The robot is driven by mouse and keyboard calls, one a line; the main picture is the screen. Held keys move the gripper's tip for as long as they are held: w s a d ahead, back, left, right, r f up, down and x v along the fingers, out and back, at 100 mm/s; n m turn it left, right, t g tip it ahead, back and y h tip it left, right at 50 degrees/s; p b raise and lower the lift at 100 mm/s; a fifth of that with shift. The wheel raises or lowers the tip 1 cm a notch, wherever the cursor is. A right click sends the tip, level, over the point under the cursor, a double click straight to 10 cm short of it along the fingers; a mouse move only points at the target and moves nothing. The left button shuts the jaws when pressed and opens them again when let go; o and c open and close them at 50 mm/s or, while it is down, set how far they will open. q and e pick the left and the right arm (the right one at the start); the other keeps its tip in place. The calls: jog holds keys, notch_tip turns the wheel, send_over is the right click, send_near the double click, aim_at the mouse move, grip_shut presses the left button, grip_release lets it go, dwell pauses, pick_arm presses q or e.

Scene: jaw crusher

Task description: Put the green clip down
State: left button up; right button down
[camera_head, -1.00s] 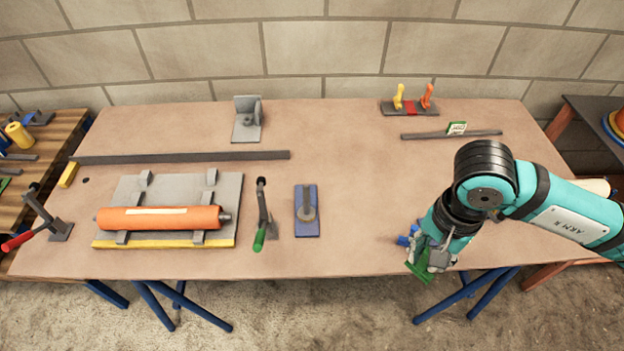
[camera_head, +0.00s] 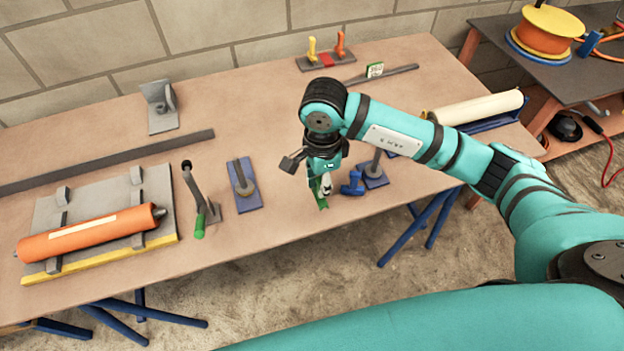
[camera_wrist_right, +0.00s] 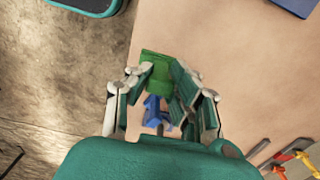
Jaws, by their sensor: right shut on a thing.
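The green clip (camera_head: 321,203) is between the fingertips of my right gripper (camera_head: 322,186), low over the front part of the table, right of the blue plate with a grey post. In the right wrist view the green clip (camera_wrist_right: 156,66) sits between the two fingertips of the right gripper (camera_wrist_right: 158,80). I cannot tell whether the clip touches the table top. A blue clip (camera_head: 352,184) is just right of the gripper; a blue thing also shows beyond the fingers in the right wrist view (camera_wrist_right: 155,112). My left gripper is not in view.
The table (camera_head: 270,232) has free room in front of the blue post plate (camera_head: 243,185). A second post base (camera_head: 374,174) stands right of the blue clip. A green-handled clamp (camera_head: 198,208) and an orange roller (camera_head: 90,233) on a grey plate lie to the left.

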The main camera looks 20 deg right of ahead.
aim_at(314, 192)
jog(key=f, duration=0.1)
jog(key=w+f, duration=0.1)
jog(key=a+f+p, duration=0.1)
jog(key=shift+w+f, duration=0.25)
jog(key=shift+w, duration=0.1)
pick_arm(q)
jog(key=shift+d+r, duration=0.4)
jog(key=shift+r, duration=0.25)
pick_arm(e)
jog(key=shift+f, duration=0.1)
jog(key=shift+f, duration=0.15)
jog(key=c, duration=1.2)
grip_release()
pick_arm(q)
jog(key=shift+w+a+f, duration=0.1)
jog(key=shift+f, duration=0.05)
